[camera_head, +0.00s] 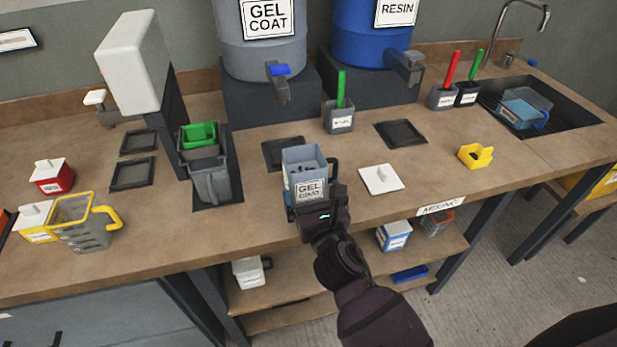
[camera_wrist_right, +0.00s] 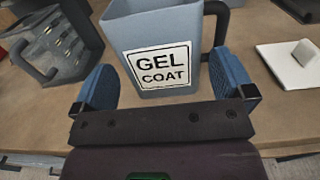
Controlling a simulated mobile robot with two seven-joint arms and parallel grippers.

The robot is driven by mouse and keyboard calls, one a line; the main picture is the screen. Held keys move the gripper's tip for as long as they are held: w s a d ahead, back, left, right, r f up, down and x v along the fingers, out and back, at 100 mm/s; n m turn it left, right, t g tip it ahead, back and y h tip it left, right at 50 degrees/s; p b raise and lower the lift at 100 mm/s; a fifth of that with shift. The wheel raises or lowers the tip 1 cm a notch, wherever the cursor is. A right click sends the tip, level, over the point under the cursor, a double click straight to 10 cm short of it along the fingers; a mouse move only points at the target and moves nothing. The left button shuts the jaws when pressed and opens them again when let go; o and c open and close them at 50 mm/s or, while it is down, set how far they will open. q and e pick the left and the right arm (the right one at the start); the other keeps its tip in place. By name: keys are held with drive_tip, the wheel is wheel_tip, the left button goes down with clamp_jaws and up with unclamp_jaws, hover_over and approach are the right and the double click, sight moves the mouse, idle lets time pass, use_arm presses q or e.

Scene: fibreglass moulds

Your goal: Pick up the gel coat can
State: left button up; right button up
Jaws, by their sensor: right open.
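The gel coat can (camera_head: 304,163) is a grey-blue, open-topped square container with a white GEL COAT label and a dark handle on its right side. It looks upright on the wooden workbench near the front edge. My right gripper (camera_head: 317,207) is at its near side. In the right wrist view, the can (camera_wrist_right: 150,25) fills the top middle, and the open blue fingers of the gripper (camera_wrist_right: 165,85) are to its left and right. The right finger is close to the handle; I cannot tell whether it touches. My left gripper is not in view.
A white lid (camera_head: 381,179) lies to the right of the can, and a yellow holder (camera_head: 475,156) further right. A dark grey jug (camera_head: 211,180) stands to the left. Behind are a grey GEL COAT drum (camera_head: 258,55), a blue RESIN drum (camera_head: 368,40) and a marker cup (camera_head: 339,120).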

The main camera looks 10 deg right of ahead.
sight(305, 167)
drive_tip(key=shift+w+a+f, duration=0.1)
drive_tip(key=shift+w, duration=2.65)
drive_tip(key=shift+c, duration=0.2)
drive_tip(key=c, duration=0.9)
drive_tip(key=shift+c, duration=0.6)
